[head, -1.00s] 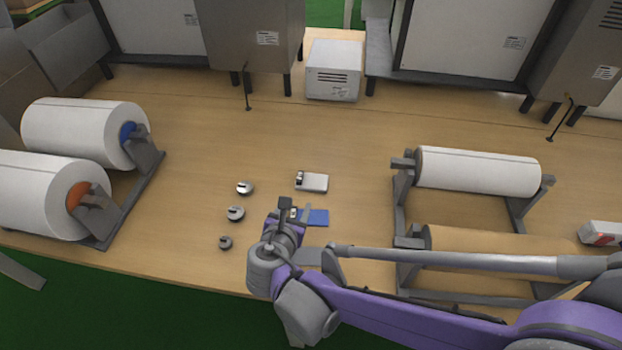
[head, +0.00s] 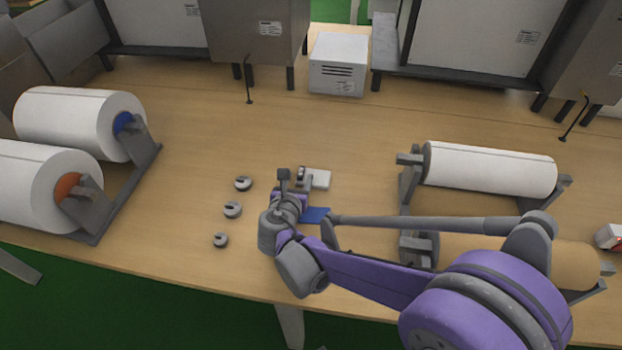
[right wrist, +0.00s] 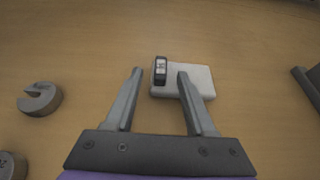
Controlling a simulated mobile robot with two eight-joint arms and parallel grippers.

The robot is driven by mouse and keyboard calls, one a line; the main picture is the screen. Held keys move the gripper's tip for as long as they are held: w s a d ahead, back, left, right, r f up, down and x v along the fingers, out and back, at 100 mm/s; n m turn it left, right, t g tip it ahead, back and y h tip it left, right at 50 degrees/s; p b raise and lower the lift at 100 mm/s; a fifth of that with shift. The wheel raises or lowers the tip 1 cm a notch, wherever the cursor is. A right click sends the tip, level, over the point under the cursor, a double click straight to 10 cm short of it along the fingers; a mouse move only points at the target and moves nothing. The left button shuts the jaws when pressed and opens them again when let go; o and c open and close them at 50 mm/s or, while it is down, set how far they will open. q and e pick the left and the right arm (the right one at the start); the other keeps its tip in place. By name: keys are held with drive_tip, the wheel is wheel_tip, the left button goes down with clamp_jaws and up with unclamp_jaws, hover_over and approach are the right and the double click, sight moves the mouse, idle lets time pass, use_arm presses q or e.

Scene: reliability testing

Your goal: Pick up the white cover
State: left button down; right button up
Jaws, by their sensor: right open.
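The white cover (head: 318,180) is a small flat white plate lying on the table, with a small dark-framed piece (right wrist: 161,69) at its left end. In the right wrist view the white cover (right wrist: 196,86) lies just beyond my fingers. My right gripper (head: 285,178) is open and empty, left of and close to the cover in the head view. In the right wrist view its right fingertip overlaps the cover's middle and its left fingertip is left of the cover. Contact cannot be told. A blue plate (head: 316,214), partly hidden by my arm, lies nearer. My left gripper is not in view.
Several round slotted metal weights (head: 232,209) stand left of my gripper. A roller stand with a white roll (head: 490,168) is at the right, and two large white rolls (head: 65,122) are at the left. The table beyond the cover is clear up to a white box (head: 338,65).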

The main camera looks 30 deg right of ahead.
drive_tip(key=shift+d, duration=0.1)
clamp_jaws()
idle(0.4)
